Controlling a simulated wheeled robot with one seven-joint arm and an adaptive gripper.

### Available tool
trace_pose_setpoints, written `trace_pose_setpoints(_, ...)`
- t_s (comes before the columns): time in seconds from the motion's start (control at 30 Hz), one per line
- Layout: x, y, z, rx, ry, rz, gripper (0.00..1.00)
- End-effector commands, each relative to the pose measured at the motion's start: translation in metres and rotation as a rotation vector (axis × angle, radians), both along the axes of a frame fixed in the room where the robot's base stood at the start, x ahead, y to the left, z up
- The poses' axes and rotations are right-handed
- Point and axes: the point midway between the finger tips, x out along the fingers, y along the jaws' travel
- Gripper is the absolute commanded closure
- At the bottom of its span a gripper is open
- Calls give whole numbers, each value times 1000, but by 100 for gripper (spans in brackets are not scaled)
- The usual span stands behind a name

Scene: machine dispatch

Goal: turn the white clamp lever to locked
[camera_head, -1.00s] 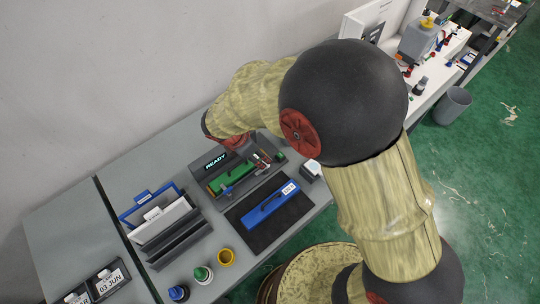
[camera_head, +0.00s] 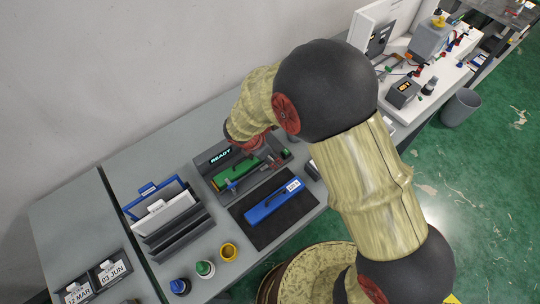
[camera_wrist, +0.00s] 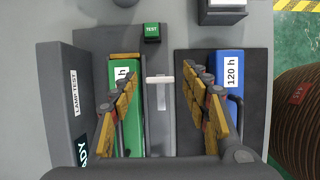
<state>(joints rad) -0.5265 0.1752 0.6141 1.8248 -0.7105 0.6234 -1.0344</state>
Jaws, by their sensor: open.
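The white clamp lever (camera_wrist: 160,79) shows in the wrist view as a short pale bar lying crosswise, in the grey channel just right of the green module. My gripper (camera_wrist: 160,76) is open, its yellow-padded fingers on either side of the lever with clear gaps. Whether the fingers are at the lever's height is hard to tell. The green module (camera_wrist: 127,125) sits in the grey fixture (camera_wrist: 65,95), partly covered by the left finger. In the head view the green module (camera_head: 238,172) shows beside the lit READY display (camera_head: 220,157); my arm hides most of the gripper.
A blue 120 h module (camera_wrist: 229,75) lies on a black mat (camera_wrist: 257,110), right of the fixture. A green TEST button (camera_wrist: 151,31) is beyond the lever.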

Motion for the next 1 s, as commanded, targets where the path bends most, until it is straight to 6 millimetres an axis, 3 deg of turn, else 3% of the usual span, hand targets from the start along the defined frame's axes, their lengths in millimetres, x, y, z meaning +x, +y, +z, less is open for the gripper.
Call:
trace_pose_setpoints(0.07, 0, 0, 0, 0, 0, 0, 53)
trace_pose_setpoints(0.83, 0, 0, 0, -1, 1, 0, 97)
trace_pose_setpoints(1.0, 0, 0, 0, -1, 1, -7, 97)
